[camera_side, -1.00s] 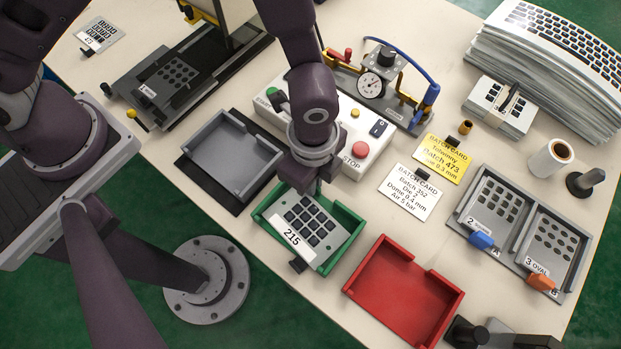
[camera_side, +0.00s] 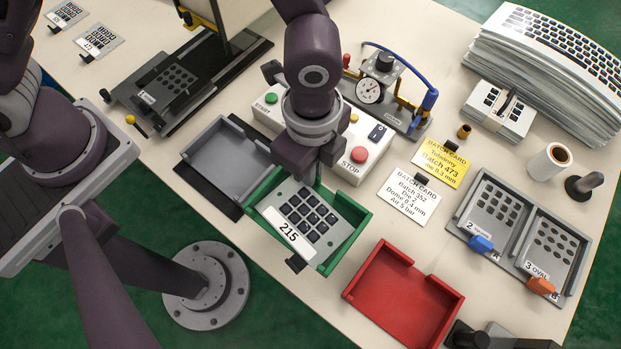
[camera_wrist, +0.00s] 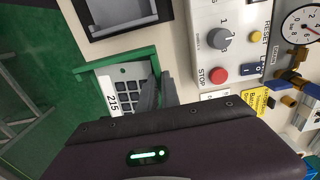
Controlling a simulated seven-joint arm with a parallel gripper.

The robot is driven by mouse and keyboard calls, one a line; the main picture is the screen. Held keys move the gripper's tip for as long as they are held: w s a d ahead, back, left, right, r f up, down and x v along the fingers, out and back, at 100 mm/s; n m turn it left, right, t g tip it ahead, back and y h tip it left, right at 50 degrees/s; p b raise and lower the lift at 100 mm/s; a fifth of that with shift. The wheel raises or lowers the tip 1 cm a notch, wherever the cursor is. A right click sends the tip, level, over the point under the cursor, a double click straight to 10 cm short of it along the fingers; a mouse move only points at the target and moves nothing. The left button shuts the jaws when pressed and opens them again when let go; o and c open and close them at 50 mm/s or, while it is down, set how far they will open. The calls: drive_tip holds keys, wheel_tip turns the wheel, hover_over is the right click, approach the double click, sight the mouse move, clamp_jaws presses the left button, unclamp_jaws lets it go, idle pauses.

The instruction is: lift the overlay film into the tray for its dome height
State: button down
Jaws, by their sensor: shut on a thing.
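The overlay film (camera_side: 325,231), a grey sheet with dark keys and a white "215" label, is over the green tray (camera_side: 348,240) in the side view. My gripper (camera_side: 318,182) is at its far edge, shut on it, with the fingertips partly hidden. The film covers part of the tray's left wall and looks slightly raised; I cannot tell the gap below. The wrist view shows the film (camera_wrist: 127,72) beside my fingers (camera_wrist: 159,92). A grey tray (camera_side: 222,155) and a red tray (camera_side: 400,300) look empty. A white batch card (camera_side: 411,195) reads Batch 352, Die 2, Dome 0.4 mm.
A control box (camera_side: 350,165) with a red STOP button stands close behind my gripper. A dial gauge (camera_side: 370,90) is behind it. A yellow card (camera_side: 440,160) and a die rack (camera_side: 465,225) are at right. Bare table lies between the red tray and the cards.

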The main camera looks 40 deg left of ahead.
wheel_tip(320, 180, down, 7)
drive_tip(key=shift+r, duration=0.1)
drive_tip(key=c, duration=1.6)
unclamp_jaws()
drive_tip(key=shift+o, duration=0.2)
